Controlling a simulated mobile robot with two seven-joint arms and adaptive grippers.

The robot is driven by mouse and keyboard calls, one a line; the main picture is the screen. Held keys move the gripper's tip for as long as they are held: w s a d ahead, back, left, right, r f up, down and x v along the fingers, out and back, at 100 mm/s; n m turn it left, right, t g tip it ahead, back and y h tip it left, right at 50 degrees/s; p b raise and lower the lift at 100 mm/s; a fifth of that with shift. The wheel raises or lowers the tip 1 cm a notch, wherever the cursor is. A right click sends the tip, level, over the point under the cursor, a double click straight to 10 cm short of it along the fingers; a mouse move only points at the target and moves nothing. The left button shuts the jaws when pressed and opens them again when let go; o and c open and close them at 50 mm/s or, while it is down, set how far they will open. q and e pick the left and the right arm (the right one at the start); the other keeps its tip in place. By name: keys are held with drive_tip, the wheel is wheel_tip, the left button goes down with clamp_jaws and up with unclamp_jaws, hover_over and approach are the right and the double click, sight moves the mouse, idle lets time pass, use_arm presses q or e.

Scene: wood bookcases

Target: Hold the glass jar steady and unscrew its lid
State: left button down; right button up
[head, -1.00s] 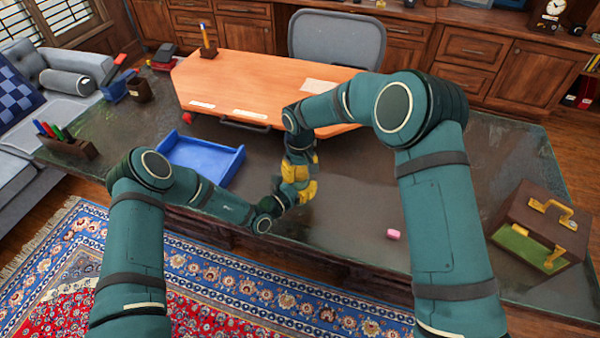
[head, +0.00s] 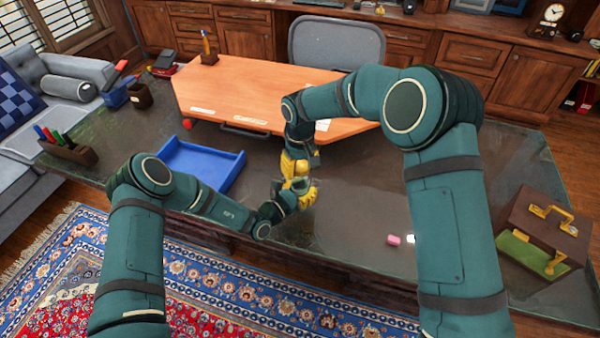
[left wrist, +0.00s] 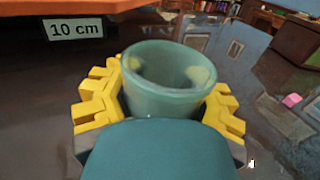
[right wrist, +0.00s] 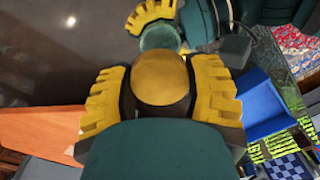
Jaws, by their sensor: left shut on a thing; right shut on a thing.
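The glass jar (left wrist: 168,85) is pale green, with its mouth open and bare in the left wrist view. My left gripper (head: 299,194) is shut around its sides. The gold lid (right wrist: 160,78) is between the fingers of my right gripper (head: 296,165), which is shut on it. In the right wrist view the lid is apart from the jar (right wrist: 160,36), whose open rim shows beyond it, beside a yellow left finger. In the head view the fingers largely hide jar and lid.
A blue tray (head: 205,170) lies on the dark glass-topped desk, left of my grippers. An orange board (head: 265,90) is behind them. A pink block (head: 393,239) and a brown case (head: 540,235) are to the right.

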use_arm(q)
drive_tip(key=shift+c, duration=1.5)
unclamp_jaws()
